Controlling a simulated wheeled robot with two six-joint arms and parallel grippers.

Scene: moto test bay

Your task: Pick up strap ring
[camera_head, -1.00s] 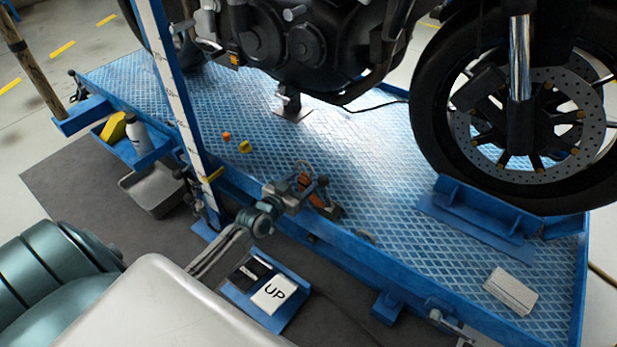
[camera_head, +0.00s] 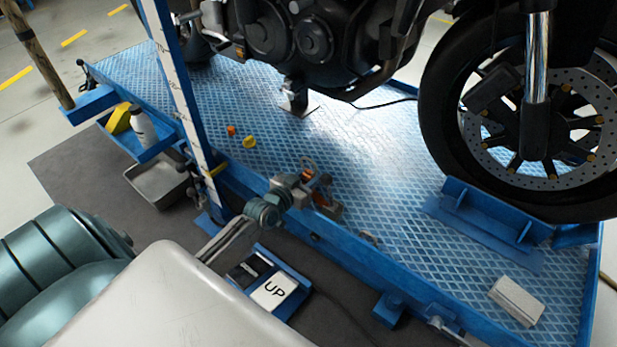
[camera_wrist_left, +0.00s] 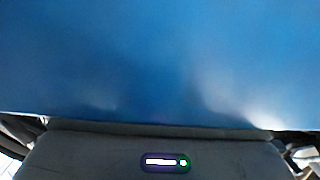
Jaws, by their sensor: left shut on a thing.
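My left gripper (camera_head: 318,182) is small in the head view, at the near edge of the blue lift platform (camera_head: 385,165). It is shut on a thin orange-brown loop, the strap ring (camera_head: 308,163), which stands up at its fingertips. The fingers cover the lower part of the ring. The wrist view shows only a blue surface (camera_wrist_left: 160,60) and the grey gripper housing; neither fingertips nor ring show there. My right gripper is not in view.
An orange and grey piece (camera_head: 326,204) lies at the platform edge just below the gripper. Small orange (camera_head: 231,130) and yellow (camera_head: 249,142) parts lie further left. A blue post (camera_head: 185,95) rises left. The motorcycle wheel (camera_head: 450,130) and a white box (camera_head: 516,301) are right.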

